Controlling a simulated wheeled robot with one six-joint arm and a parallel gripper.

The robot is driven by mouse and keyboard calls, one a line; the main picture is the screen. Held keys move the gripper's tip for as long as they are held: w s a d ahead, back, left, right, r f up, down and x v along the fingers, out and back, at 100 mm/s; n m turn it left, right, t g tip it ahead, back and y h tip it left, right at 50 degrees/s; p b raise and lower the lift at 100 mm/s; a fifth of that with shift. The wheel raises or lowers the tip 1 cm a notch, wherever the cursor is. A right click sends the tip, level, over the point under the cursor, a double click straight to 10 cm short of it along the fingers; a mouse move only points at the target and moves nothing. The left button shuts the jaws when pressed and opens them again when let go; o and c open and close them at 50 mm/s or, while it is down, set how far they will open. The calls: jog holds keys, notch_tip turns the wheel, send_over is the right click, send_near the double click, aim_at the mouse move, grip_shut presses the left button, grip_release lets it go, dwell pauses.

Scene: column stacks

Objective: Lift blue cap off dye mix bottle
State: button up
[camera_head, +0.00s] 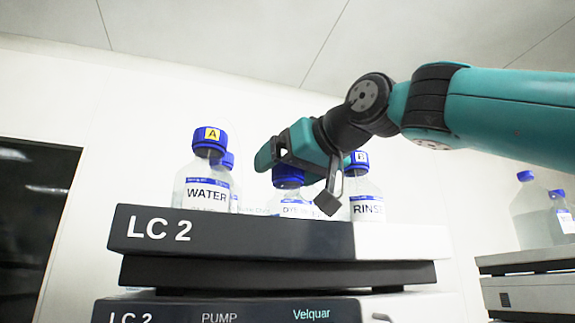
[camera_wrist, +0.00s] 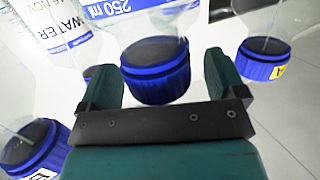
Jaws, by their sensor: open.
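The dye mix bottle stands on top of the LC 2 unit in the head view, its label (camera_head: 292,211) partly readable. Its blue cap (camera_head: 288,182) is on it, partly hidden by my gripper. My gripper (camera_head: 299,178) is open at the cap, its near fingertip hanging in front of the bottle. In the wrist view, the blue cap (camera_wrist: 155,80) with its dark top lies between the two fingers of my gripper (camera_wrist: 165,82). A gap shows on the right side of the cap; the left gap looks narrow. Contact is not visible.
A WATER bottle (camera_head: 205,187) stands left and a RINSE bottle (camera_head: 364,195) close on the right, both blue-capped. Another blue-capped bottle (camera_head: 229,165) is behind. The LC 2 unit's (camera_head: 235,235) front edge lies below. More bottles (camera_head: 530,210) stand on equipment at far right.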

jog(key=shift+c, duration=0.2)
jog(key=c, duration=1)
jog(key=shift+o, duration=0.2)
notch_tip(320, 180, up, 10)
jog(key=p, duration=0.5)
